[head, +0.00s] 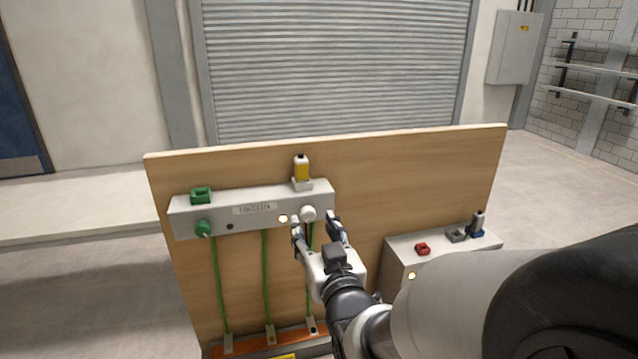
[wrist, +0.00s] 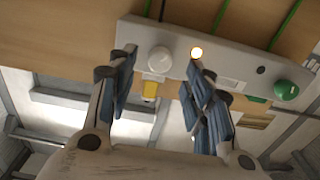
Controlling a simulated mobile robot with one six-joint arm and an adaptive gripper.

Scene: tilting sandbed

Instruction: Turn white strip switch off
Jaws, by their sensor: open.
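The white round switch (head: 308,213) sits on the right end of the grey strip (head: 182,215), which is fixed to an upright wooden board. A lamp (head: 283,218) just left of it glows yellow-white. My gripper (head: 314,222) is open in front of the strip's right end, with nothing held. In the wrist view the white switch (wrist: 160,58) appears between the spread fingertips, and the lit lamp (wrist: 197,53) is beside the right fingertip. Contact with the switch cannot be made out.
A green switch (head: 203,229) with a dark lamp (head: 229,226) is at the strip's left end. A grey box (head: 400,246) at the right carries a red part, a grey part and another lit lamp (head: 411,275).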

